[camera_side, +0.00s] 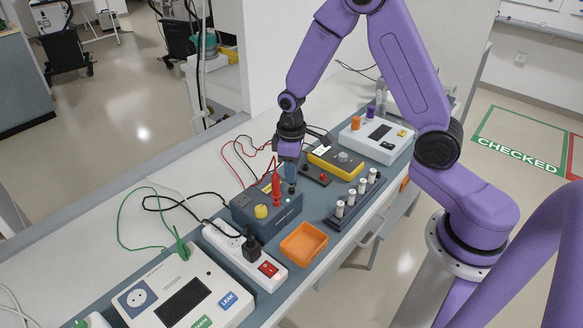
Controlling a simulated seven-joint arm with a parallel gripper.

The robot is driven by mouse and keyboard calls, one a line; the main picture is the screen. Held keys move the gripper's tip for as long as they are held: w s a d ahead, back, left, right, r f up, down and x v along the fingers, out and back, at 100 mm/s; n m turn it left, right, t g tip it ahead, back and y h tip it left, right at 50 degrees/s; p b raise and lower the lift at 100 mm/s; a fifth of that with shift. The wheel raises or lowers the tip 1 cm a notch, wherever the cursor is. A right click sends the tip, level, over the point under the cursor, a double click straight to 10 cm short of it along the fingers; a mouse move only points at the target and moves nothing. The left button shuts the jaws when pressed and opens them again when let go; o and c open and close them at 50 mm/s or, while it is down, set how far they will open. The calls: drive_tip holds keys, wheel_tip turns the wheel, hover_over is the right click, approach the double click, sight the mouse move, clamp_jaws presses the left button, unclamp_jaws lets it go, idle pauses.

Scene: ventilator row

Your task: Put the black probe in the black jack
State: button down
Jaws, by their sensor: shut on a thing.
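My gripper (290,178) points down over the back right corner of a dark blue-grey box (268,218) with a yellow knob. It is shut on the black probe (292,188), a small dark piece showing just below the fingertips. The probe's tip is at or just above the box top; I cannot tell whether it is in a jack. The black jack is not clearly seen, hidden by the probe and gripper. A red probe (276,186) stands upright on the same box, just left of my gripper, with a red lead.
Battery-like cylinders (351,197) stand in a rack to the right. An orange tray (304,243) and a white power strip (226,241) are in front. Loose leads lie left.

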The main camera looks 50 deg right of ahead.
drive_tip(key=shift+f, duration=0.5)
idle(0.4)
drive_tip(key=c, duration=0.9)
unclamp_jaws()
wheel_tip(320, 180, up, 17)
drive_tip(key=s+a+n, duration=0.1)
drive_tip(key=s+n, duration=0.1)
drive_tip(key=s, duration=0.6)
drive_tip(key=s+a+f+n, duration=0.1)
drive_tip(key=s+n, duration=0.1)
drive_tip(key=s, duration=0.7)
drive_tip(key=s+a+n, duration=0.1)
drive_tip(key=s+n, duration=0.1)
drive_tip(key=s, duration=0.7)
drive_tip(key=shift+s+a+f+n, duration=0.25)
drive_tip(key=shift+a+n, duration=0.05)
drive_tip(key=shift+a, duration=0.1)
